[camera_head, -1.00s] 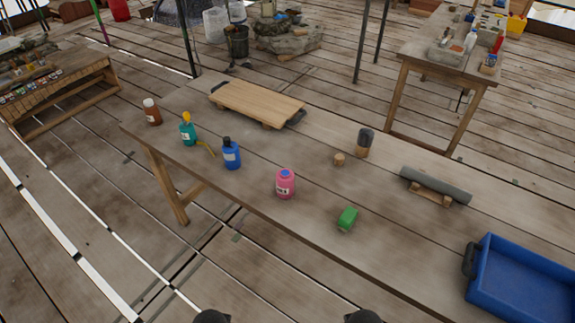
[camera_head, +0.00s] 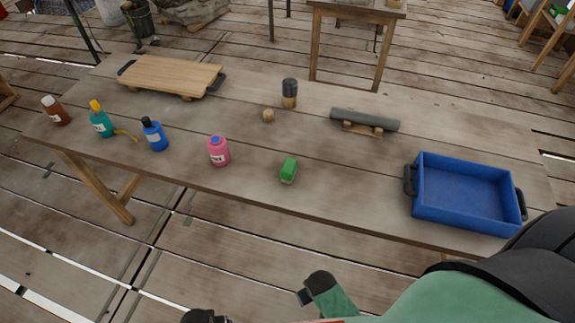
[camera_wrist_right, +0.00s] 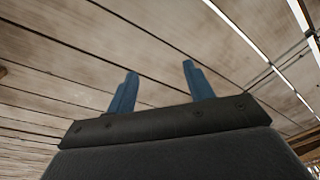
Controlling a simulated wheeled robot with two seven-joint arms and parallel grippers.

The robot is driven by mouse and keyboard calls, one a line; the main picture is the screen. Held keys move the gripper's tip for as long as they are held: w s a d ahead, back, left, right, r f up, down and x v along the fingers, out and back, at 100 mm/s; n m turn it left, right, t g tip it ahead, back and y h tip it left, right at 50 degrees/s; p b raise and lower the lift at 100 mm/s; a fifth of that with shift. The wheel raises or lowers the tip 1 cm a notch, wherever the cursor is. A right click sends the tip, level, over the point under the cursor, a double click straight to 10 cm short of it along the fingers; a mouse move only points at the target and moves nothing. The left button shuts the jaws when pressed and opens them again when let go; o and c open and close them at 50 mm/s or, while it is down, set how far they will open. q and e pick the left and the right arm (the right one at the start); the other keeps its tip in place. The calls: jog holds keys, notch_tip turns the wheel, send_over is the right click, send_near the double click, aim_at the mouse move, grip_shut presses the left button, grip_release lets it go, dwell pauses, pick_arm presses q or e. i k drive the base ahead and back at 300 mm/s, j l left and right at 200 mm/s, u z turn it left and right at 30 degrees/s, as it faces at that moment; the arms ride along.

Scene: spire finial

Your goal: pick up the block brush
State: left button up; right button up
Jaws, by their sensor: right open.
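A small green block (camera_head: 289,170) lies near the front edge of the table, right of the pink bottle. It may be the block brush, but no bristles can be made out at this size. My right gripper (camera_wrist_right: 160,70) shows in the right wrist view with its two blue fingers apart and nothing between them. Behind the fingers are only wooden planks. Part of my right arm shows at the lower right of the head view, well short of the block. My left gripper's fingers do not show.
A pink bottle (camera_head: 218,151), a blue bottle (camera_head: 154,134) and others line the table's front left. A blue tray (camera_head: 412,207) stands at the right. A wooden board (camera_head: 170,75), a dark-topped cylinder (camera_head: 289,93) and a grey roll (camera_head: 365,119) lie farther back. Bare tabletop surrounds the block.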

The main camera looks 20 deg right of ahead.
aim_at(289, 171)
jog(key=j+z, duration=0.15)
jog(key=z, duration=0.25)
jog(key=j+z, duration=0.15)
jog(key=z, duration=0.25)
jog(key=j+z, duration=0.1)
jog(key=z, duration=0.3)
jog(key=k+j+z, duration=0.1)
jog(key=z, duration=0.35)
jog(key=k+j, duration=0.3)
